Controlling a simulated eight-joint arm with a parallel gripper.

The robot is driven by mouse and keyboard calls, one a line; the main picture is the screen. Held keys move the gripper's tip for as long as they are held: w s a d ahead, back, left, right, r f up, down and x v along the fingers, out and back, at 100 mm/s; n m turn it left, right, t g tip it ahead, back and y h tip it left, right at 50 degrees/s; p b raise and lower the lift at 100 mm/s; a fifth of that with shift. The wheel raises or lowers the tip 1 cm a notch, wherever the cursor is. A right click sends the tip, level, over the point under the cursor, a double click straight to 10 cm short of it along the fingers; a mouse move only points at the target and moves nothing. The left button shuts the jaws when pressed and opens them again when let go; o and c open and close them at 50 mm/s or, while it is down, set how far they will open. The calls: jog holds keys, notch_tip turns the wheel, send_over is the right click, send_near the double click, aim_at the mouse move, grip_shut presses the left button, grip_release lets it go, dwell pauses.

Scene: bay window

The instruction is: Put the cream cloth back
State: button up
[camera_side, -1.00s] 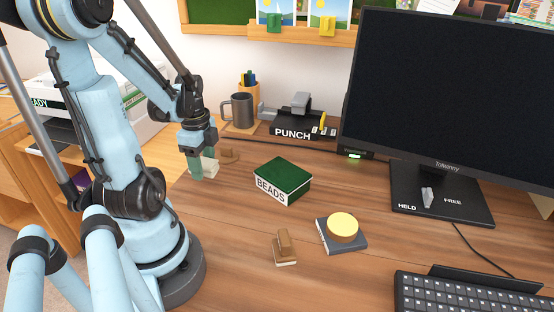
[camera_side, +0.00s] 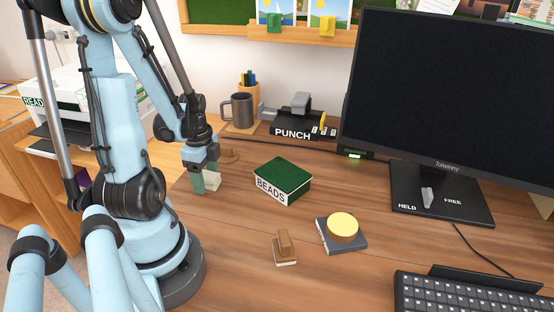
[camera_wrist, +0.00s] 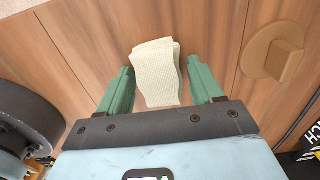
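The cream cloth (camera_side: 213,181) is a small folded, pale ribbed piece near the desk's left side. In the wrist view the cloth (camera_wrist: 157,75) sits between my two green fingers, with its far end past their tips. My gripper (camera_side: 204,181) points down with its fingers on either side of the cloth. It appears shut on the cloth, since the two have moved together; the wrist view (camera_wrist: 161,72) shows only narrow slits beside it. I cannot tell whether the cloth touches the desk.
A brown knob on a round base (camera_wrist: 270,60) stands close behind the gripper. The green BEADS box (camera_side: 282,180) is to the right. A wooden-handled block (camera_side: 284,246), a yellow-topped round piece on a grey base (camera_side: 342,228), a mug (camera_side: 239,110) and a punch (camera_side: 293,122) stand around.

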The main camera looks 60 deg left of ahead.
aim_at(205, 174)
jog(key=shift+o, duration=1.2)
jog(key=shift+r, duration=6.1)
jog(key=w+d+r+n+t, duration=0.1)
jog(key=w+d+n+t, duration=0.2)
jog(key=w+d, duration=0.3)
jog(key=w+d+n+t, duration=0.4)
jog(key=w+d+n, duration=0.2)
jog(key=d, duration=0.9)
jog(key=shift+w+d+r, duration=0.15)
jog(key=shift+w+r, duration=0.2)
jog(key=shift+w, duration=0.45)
